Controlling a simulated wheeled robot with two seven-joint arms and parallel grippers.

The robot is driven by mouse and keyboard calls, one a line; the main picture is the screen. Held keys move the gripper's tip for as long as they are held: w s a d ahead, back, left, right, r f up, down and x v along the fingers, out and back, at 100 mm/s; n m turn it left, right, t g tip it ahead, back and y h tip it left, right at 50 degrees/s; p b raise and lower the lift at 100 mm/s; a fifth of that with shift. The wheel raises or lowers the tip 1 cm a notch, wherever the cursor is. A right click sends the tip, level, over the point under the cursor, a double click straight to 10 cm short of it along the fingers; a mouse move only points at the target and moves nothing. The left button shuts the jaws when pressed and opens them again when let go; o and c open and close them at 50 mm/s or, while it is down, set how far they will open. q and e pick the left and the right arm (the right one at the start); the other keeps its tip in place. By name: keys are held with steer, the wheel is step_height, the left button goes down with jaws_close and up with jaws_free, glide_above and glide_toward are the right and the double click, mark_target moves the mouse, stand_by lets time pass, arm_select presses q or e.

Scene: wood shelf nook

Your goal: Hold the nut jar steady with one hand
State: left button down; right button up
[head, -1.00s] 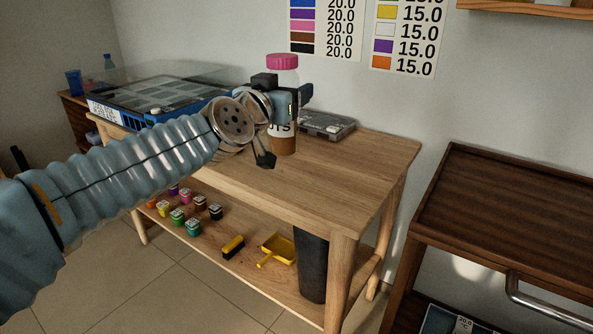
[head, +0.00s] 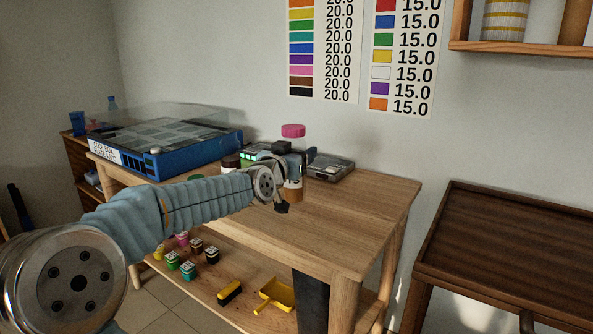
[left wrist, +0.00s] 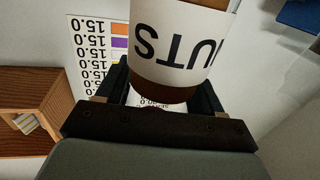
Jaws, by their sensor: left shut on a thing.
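The nut jar (head: 293,191) has a pink lid (head: 293,130), a white label and brown contents. It is upright at the back of the wooden worktable. I cannot tell for sure whether its base touches the tabletop. My left gripper (head: 289,170) is shut on the jar's body and hides part of it. In the left wrist view the jar (left wrist: 180,40) sits between the fingers of my left gripper (left wrist: 158,98), its "NUTS" lettering upside down and partly cut off. My right gripper is not in view.
A blue-framed case (head: 190,158) lies on the worktable's (head: 345,215) left side. A grey box (head: 330,167) is behind the jar. Small paint pots (head: 188,271) and a yellow dustpan (head: 275,294) are on the lower shelf. The tabletop right of the jar is clear. A dark table (head: 510,235) stands right.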

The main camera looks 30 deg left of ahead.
arm_select(q)
steer(key=f, duration=0.3)
steer(key=shift+w+a+f, duration=0.15)
steer(key=shift+w+a, duration=0.05)
steer(key=shift+w, duration=0.2)
steer(key=shift+f, duration=0.3)
steer(key=shift+f+b, duration=0.1)
steer(key=shift+b, duration=0.25)
steer(key=shift+f, duration=0.1)
steer(key=shift+c, duration=0.8)
jaws_free()
